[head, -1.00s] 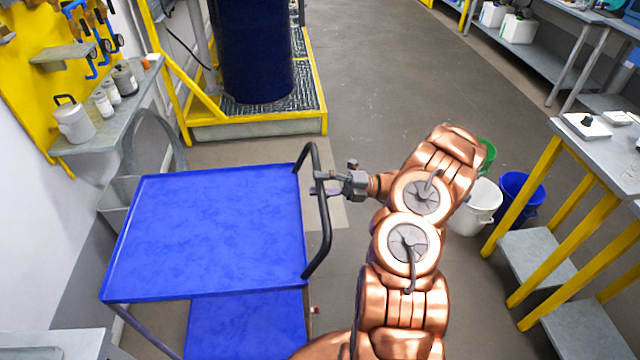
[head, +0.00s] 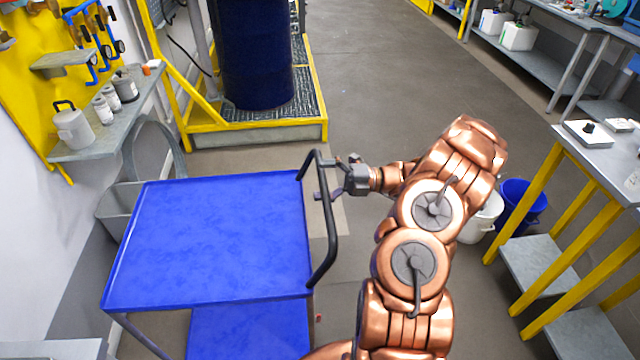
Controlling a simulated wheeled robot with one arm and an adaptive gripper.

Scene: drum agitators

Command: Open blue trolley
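The blue trolley (head: 215,245) stands at the lower left, with a flat blue top and a lower blue shelf (head: 250,330). Its dark curved handle (head: 331,235) sticks up along the right side. My gripper (head: 328,178) is at the upper part of the handle, coming from the right. Its fingers are spread apart, one toward the far side and one toward the near side, close to the bar. I cannot tell whether they touch it. The trolley top is empty.
A dark blue drum (head: 252,60) stands on a yellow-edged platform behind the trolley. A wall shelf (head: 110,130) with containers is at left. A yellow-legged bench (head: 590,150), a white bucket (head: 482,215) and a blue bucket (head: 522,205) are at right. The central aisle floor is clear.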

